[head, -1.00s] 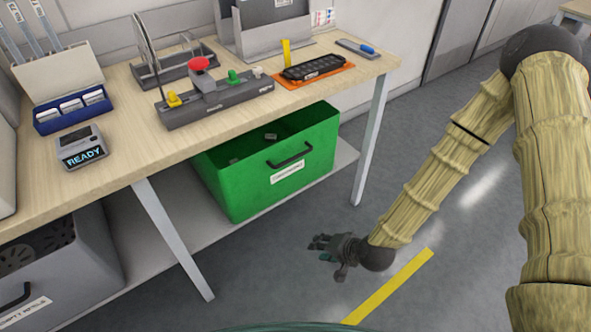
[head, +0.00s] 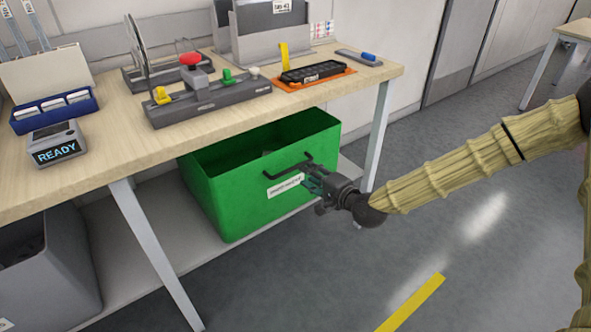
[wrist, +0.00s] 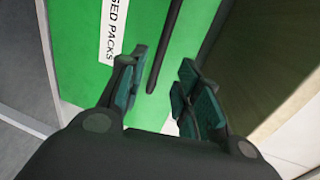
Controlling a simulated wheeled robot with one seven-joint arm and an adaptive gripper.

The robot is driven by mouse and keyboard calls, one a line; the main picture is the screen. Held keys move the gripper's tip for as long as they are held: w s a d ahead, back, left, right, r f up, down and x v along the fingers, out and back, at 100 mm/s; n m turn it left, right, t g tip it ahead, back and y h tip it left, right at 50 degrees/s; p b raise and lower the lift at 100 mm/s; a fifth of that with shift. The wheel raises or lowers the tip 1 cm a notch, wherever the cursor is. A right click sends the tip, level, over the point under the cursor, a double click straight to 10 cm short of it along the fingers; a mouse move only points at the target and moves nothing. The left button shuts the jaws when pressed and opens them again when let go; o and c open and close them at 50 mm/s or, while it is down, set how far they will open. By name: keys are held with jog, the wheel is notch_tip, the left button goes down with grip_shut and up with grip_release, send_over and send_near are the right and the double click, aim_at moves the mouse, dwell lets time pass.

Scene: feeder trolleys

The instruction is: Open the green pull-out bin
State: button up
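The green bin (head: 235,195) sits on the shelf under the workbench, with a black bar handle (head: 283,169) and a white label (head: 285,185) on its front. My gripper (head: 311,178) is in front of the bin's right part, near the handle's right end, and hides part of the front. In the wrist view, the green front (wrist: 185,25) fills the middle. The black handle (wrist: 166,45) runs down into the gap between the fingertips of my gripper (wrist: 164,82). The fingers are apart and do not appear to pinch the handle.
The workbench top (head: 110,150) overhangs the bin and carries a fixture with a red knob (head: 190,59) and an orange tray (head: 340,72). Table legs stand left (head: 150,250) and right (head: 379,135) of the bin. A grey bin (head: 50,270) is at lower left. The front floor is clear.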

aim_at(297, 168)
jog(key=b+x, duration=0.1)
jog(key=x, duration=0.7)
grip_shut()
